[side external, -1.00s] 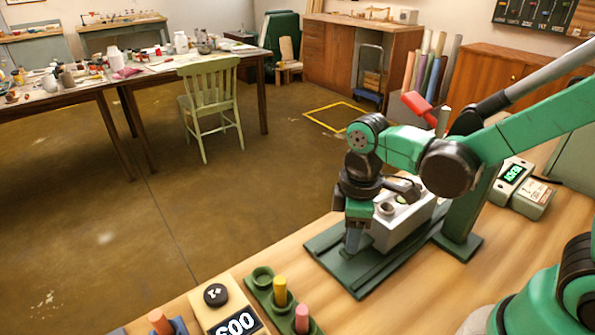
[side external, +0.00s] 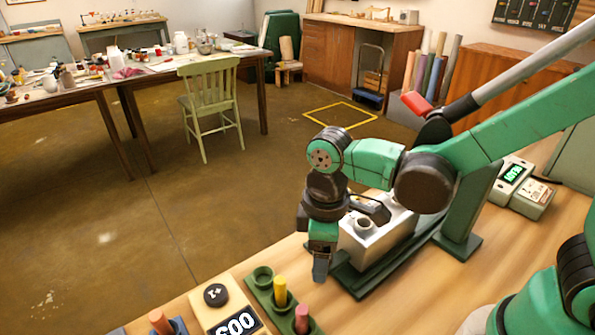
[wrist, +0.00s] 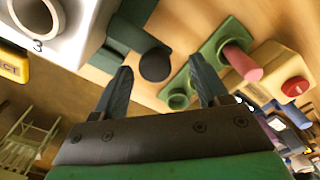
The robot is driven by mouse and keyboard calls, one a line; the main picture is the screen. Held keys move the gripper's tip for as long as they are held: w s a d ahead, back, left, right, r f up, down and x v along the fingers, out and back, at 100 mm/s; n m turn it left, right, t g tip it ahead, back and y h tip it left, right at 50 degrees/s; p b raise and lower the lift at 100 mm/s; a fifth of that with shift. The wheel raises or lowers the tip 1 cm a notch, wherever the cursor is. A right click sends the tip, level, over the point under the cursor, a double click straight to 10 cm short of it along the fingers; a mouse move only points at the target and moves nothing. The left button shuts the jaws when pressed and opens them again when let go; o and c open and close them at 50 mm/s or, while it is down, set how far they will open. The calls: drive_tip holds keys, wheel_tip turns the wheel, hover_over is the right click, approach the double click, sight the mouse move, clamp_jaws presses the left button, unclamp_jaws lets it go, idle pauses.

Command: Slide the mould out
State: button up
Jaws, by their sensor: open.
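The mould, a pale metal block (side external: 378,243) with a round raised opening on top, sits on the dark green rail base (side external: 362,285), its left end near the base's left end. My gripper (side external: 320,268) points down at the mould's left end. In the wrist view the mould (wrist: 68,38) is at the upper left, outside the left finger, and shows a round opening and a "3". I cannot tell whether the gripper touches the mould.
A green holder (side external: 262,296) with a yellow and a pink peg stands at the front of the bench. A panel with a black knob (side external: 216,294) is left of it. A digital readout (side external: 514,173) stands at the right.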

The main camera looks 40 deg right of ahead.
drive_tip(key=shift+r, duration=2.8)
drive_tip(key=d+m+t, duration=0.2)
drive_tip(key=d+m, duration=0.1)
drive_tip(key=d+r+m+t, duration=0.1)
drive_tip(key=d+m+t, duration=0.1)
drive_tip(key=d+m, duration=0.1)
drive_tip(key=d+r+m+t, duration=0.1)
drive_tip(key=d+m+t, duration=0.2)
drive_tip(key=d, duration=0.1)
drive_tip(key=shift+w+d+r, duration=0.1)
drive_tip(key=shift+d+r, duration=0.05)
drive_tip(key=shift+r, duration=0.05)
